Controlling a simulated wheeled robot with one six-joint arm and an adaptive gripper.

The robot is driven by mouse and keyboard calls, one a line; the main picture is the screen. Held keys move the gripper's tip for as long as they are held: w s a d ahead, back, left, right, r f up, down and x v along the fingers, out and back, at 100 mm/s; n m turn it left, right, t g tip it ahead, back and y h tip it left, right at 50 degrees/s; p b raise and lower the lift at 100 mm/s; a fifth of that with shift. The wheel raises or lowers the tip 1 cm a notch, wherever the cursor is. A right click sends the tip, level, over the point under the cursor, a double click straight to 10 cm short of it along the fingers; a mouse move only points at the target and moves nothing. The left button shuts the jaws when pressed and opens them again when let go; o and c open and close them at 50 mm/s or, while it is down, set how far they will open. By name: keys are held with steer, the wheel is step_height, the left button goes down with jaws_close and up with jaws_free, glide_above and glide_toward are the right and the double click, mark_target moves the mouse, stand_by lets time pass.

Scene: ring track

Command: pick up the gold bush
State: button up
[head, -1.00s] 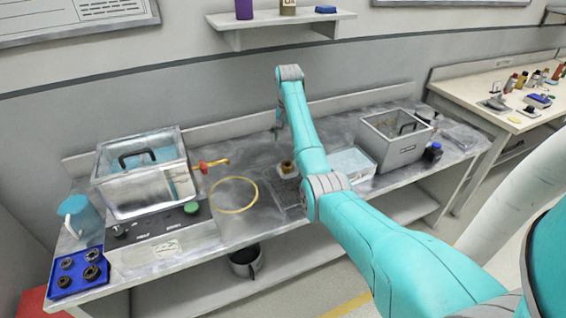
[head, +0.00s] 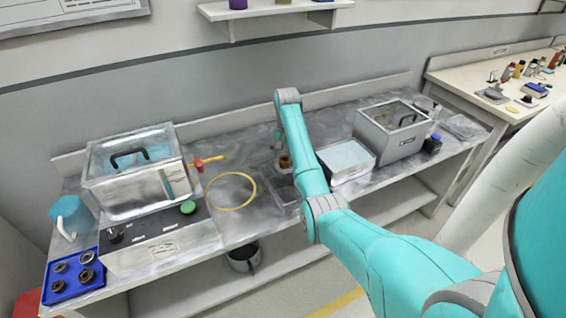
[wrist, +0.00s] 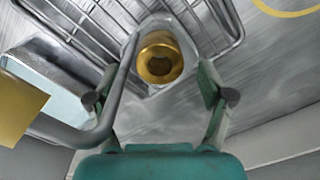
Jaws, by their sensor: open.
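In the head view the bush (head: 285,161) is small and close beside my arm. My gripper (wrist: 160,97) is open and empty. Its two fingers are apart, one to each side of and below the bush in the wrist picture. I see no contact with the bush. In the head view my arm mostly hides the gripper and part of the rack.
A bent grey bar (wrist: 112,105) with a yellow end passes close left of the bush. A gold ring (head: 231,191), a clear tank (head: 137,180) and a blue tray (head: 72,290) are left.

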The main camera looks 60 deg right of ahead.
steer(key=shift+f, duration=0.4)
steer(key=shift+r, duration=0.1)
jaws_close()
